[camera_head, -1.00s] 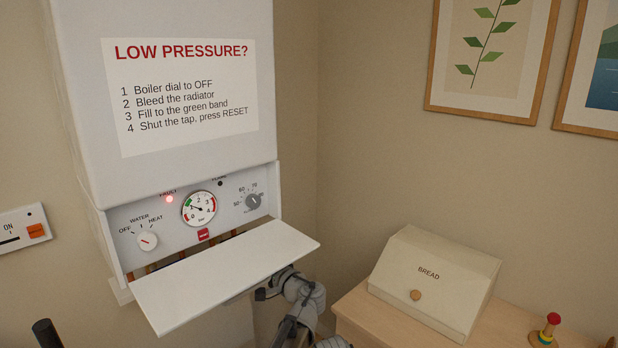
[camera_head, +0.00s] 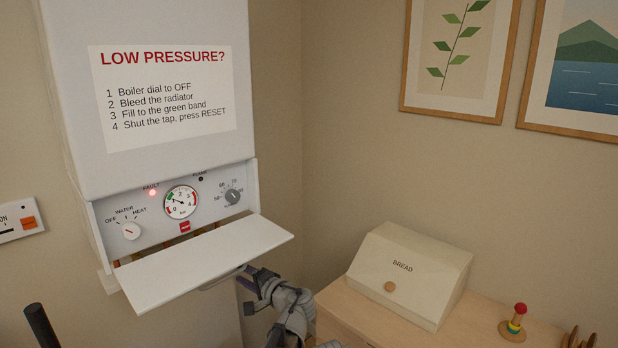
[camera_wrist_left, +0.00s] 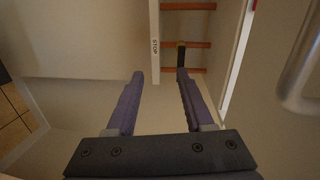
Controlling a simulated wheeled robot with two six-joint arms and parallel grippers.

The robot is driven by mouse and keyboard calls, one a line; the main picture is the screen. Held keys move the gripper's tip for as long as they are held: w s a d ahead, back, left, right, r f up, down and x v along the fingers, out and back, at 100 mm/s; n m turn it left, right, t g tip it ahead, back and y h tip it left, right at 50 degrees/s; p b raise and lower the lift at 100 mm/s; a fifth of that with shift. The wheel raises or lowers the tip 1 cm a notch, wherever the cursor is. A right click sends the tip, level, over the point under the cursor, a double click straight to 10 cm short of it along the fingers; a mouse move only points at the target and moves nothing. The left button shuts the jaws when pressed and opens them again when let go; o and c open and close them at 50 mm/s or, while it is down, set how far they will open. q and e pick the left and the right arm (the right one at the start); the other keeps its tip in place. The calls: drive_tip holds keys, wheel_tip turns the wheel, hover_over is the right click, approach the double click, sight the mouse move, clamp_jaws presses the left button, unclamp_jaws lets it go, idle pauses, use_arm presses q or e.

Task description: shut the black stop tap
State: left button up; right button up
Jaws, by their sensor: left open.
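The stop tap (camera_wrist_left: 181,52) shows small in the left wrist view, a black piece with some yellow on an orange pipe. It is beyond the right-hand fingertip of my left gripper (camera_wrist_left: 160,76), which is open with nothing between its purple fingers. A white strip marked STOP (camera_wrist_left: 154,45) stands just left of the tap in that view. In the head view, my left gripper (camera_head: 247,272) is at the underside of the boiler's lowered white flap (camera_head: 200,262). The flap hides the tap there. The tap's exact turn is too small to tell. My right gripper is out of view.
The boiler (camera_head: 150,120) has a panel with a dial (camera_head: 131,231), a pressure gauge (camera_head: 181,202) and a lit red fault light (camera_head: 152,193). A bread box (camera_head: 410,275) and a toy (camera_head: 516,320) stand on the wooden cabinet at right. A black post (camera_head: 41,326) is at lower left.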

use_arm(q)
drive_tip(key=s+a+f+n+g+h, duration=0.2)
drive_tip(key=s+f+n+g+h, duration=0.15)
drive_tip(key=s+f, duration=0.45)
drive_tip(key=s+a+f+n+g+h, duration=0.25)
drive_tip(key=s+f+g+h, duration=0.2)
drive_tip(key=s+f, duration=0.45)
drive_tip(key=s+d+m+g+h+p, duration=0.1)
drive_tip(key=s+d, duration=0.5)
drive_tip(key=d, duration=0.2)
drive_tip(key=s+d+m+g+h+p, duration=0.1)
drive_tip(key=s+d+g+h, duration=0.1)
drive_tip(key=s+d, duration=0.4)
drive_tip(key=d, duration=0.3)
drive_tip(key=shift+r, duration=0.2)
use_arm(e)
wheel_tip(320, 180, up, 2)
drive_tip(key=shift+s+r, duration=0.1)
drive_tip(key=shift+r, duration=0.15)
use_arm(q)
drive_tip(key=shift+s, duration=0.1)
